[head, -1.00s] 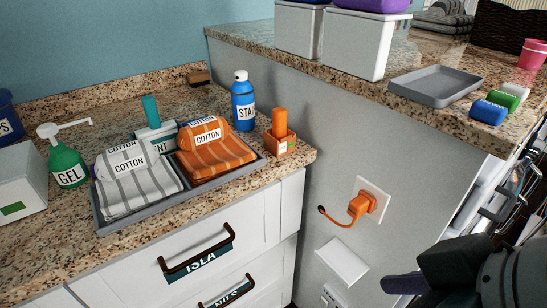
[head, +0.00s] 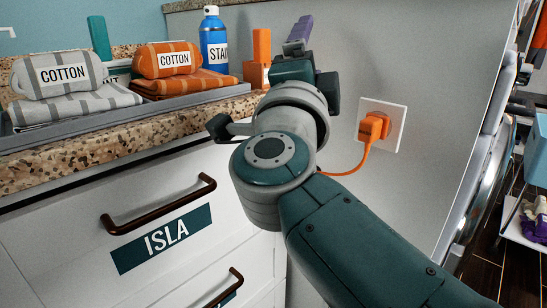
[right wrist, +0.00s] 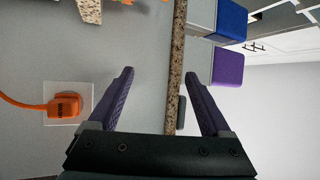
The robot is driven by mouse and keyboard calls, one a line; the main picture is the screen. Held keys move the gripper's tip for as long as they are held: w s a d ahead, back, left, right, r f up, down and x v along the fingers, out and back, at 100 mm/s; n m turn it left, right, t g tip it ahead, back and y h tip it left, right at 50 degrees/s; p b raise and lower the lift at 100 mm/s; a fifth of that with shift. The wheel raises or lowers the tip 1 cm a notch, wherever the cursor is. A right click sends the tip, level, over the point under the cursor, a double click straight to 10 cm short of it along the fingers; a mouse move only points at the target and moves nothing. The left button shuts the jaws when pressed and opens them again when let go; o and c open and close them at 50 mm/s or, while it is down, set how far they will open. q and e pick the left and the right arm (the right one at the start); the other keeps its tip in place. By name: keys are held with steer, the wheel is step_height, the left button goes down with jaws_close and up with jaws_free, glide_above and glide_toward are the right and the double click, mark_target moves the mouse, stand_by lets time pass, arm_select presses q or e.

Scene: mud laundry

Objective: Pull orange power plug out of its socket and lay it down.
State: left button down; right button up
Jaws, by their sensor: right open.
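The orange power plug (head: 372,128) sits in the white socket plate (head: 397,117) on the grey side wall. Its orange cord curves down and left behind my right arm. In the right wrist view the plug (right wrist: 66,106) lies at the left, outside the fingers, on its white plate (right wrist: 84,92). My right gripper (right wrist: 160,80) is open with nothing between its purple fingers but the view of a granite edge beyond. In the head view my right gripper (head: 299,32) is up and left of the plug, apart from it. My left gripper is not in view.
Left of my arm is a granite counter (head: 130,130) with a grey tray (head: 60,138) of folded cotton towels, a blue spray can (head: 214,45) and an orange item in a holder (head: 259,60). White drawers (head: 150,195) stand below. The wall around the socket is bare.

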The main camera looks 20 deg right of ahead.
mark_target(372, 129)
arm_select(q)
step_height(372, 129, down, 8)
steer(key=b, duration=0.5)
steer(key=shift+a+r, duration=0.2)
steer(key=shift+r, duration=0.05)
arm_select(e)
steer(key=s+d+f+m+g+h, duration=0.1)
steer(key=s+d+f+m+g, duration=0.1)
steer(key=f+m+g, duration=0.2)
steer(key=s+d+f+m+g+h, duration=0.1)
steer(key=s+f+m+g+h, duration=0.1)
steer(key=f+m+g, duration=0.2)
step_height(372, 129, down, 4)
steer(key=g, duration=0.2)
steer(key=shift+d+g, duration=0.3)
steer(key=shift+d, duration=0.05)
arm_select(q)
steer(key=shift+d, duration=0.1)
arm_select(e)
steer(key=shift+d, duration=0.15)
